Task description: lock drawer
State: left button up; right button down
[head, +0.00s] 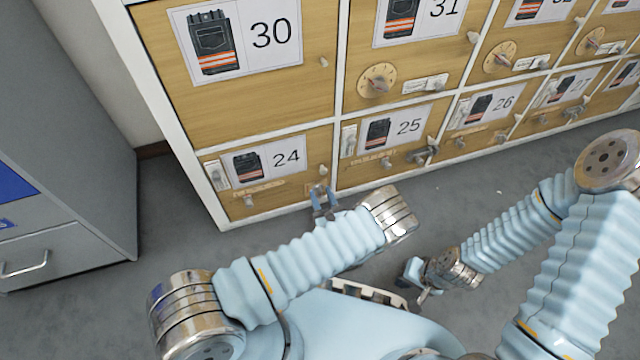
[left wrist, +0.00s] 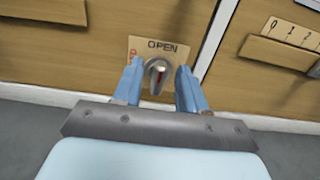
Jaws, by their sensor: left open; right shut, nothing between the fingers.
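Drawer 24 (head: 240,205) is a wooden front at the lower left of the locker wall, with a picture label; it looks closed. At its right side is a small lock plate (left wrist: 138,46) reading OPEN at the top, with red lettering, partly hidden, at its left. A metal knob (left wrist: 157,70) with a red mark sits on the plate, its mark roughly upright towards OPEN. My left gripper (head: 322,196), also in the left wrist view (left wrist: 158,88), is open, its blue fingers on either side of the knob; contact cannot be told. My right gripper (head: 418,286) is shut and empty, low over the floor.
Drawer 25 (head: 428,158) is right of drawer 24, with a metal knob (head: 425,154) sticking out. Door 30 (head: 268,98) is above. A grey cabinet (head: 60,130) stands at the left.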

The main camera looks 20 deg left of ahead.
pick_arm(q)
jog(key=shift+w+a, duration=0.2)
jog(key=shift+w, duration=0.1)
grip_shut()
